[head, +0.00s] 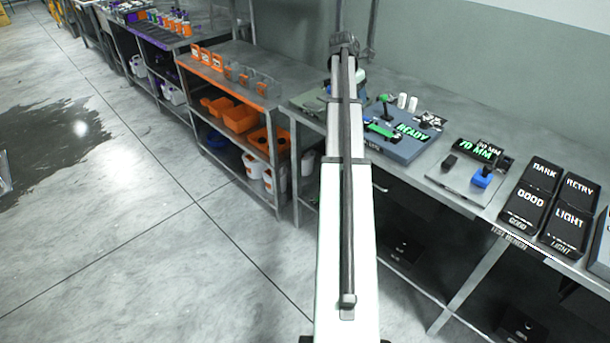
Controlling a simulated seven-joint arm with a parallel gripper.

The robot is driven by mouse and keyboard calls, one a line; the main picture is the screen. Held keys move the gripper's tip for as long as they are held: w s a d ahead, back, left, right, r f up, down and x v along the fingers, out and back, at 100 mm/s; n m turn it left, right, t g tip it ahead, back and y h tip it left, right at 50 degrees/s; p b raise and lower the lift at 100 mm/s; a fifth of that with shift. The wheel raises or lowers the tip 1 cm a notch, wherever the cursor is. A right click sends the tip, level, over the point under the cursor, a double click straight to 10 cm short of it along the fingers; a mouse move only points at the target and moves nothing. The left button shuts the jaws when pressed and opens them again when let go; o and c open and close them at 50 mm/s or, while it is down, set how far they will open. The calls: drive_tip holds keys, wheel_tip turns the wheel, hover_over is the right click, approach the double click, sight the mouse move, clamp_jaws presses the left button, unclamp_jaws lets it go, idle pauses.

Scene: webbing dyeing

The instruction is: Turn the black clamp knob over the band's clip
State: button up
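A small black knob-like part (387,103) stands upright on the workbench beside a green piece (382,129) on a blue-grey device (400,151) with a lit READY sign. Another small black part (450,162) sits on a flat grey plate (455,181), left of a blue block with a dark top (481,177). I cannot tell which black part is the clamp knob. The band and its clip are too small to make out. My arm reaches up the middle of the picture to the bench, covering part of it. My gripper cannot be made out.
A lit 70 MM sign (479,149) stands behind the plate. Black tiles marked DARK, RETRY, GOOD and LIGHT (569,231) lie at the bench's right. Small white cylinders (407,102) stand near the wall. Left, a shelf (240,75) holds orange bins (240,117).

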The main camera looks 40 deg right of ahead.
drive_tip(key=w+a+r+m+t, duration=0.3)
drive_tip(key=r+m, duration=0.5)
drive_tip(key=m, duration=0.8)
drive_tip(key=a+f+m, duration=0.2)
drive_tip(key=a+f, duration=0.4)
drive_tip(key=f, duration=0.4)
drive_tip(key=s+a+f+m+y, duration=0.1)
drive_tip(key=a+f+m, duration=0.2)
drive_tip(key=a+f, duration=0.4)
drive_tip(key=a+f+m+y, duration=0.1)
drive_tip(key=a+f, duration=0.5)
drive_tip(key=f, duration=0.8)
drive_tip(key=shift+s+a+f+m, duration=0.2)
drive_tip(key=shift+f+m, duration=0.2)
drive_tip(key=shift+m, duration=0.5)
